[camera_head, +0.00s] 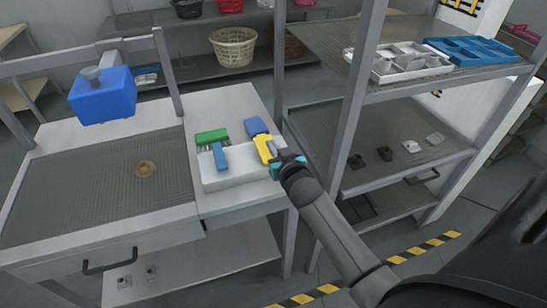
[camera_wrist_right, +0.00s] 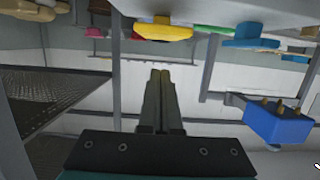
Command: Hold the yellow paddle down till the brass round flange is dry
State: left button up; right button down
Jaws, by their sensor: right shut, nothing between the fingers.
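The brass round flange (camera_head: 145,169) lies on the mesh top of the bench at the left in the head view. A blue box-shaped head (camera_head: 101,97) hangs above and to the left of it. The yellow paddle (camera_head: 263,148) stands out at the right of a white block; it also shows at the top of the right wrist view (camera_wrist_right: 162,28). My right gripper (camera_head: 276,162) is beside the yellow paddle, its fingers shut and empty (camera_wrist_right: 160,74). Whether it touches the paddle cannot be told. Whether the flange is wet is too small to see. My left gripper is out of view.
The white block (camera_head: 238,177) also carries a green part (camera_head: 211,136) and blue parts (camera_head: 219,156). A shelf rack post (camera_head: 352,105) stands just right of my right gripper. The rack holds a grey tray (camera_head: 398,64) and a blue tray (camera_head: 470,50).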

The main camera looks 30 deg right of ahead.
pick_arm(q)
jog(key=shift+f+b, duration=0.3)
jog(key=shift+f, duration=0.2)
pick_arm(e)
jog(key=shift+s+f, duration=0.1)
jog(key=shift+f, duration=1.55)
jog(key=shift+a, duration=0.1)
pick_arm(q)
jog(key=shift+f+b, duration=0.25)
jog(key=shift+b, duration=0.05)
pick_arm(e)
jog(key=shift+s+f, duration=0.25)
jog(key=shift+f, duration=0.45)
jog(key=shift+s+f, duration=0.2)
jog(key=shift+f, duration=0.55)
dwell(0.4)
jog(key=shift+r+p, duration=0.7)
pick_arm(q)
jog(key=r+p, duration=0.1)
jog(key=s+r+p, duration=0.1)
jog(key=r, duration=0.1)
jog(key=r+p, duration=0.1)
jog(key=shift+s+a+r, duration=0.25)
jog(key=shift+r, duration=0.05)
pick_arm(e)
jog(key=v, duration=1.1)
jog(key=shift+r, duration=0.3)
jog(key=shift+a, duration=0.1)
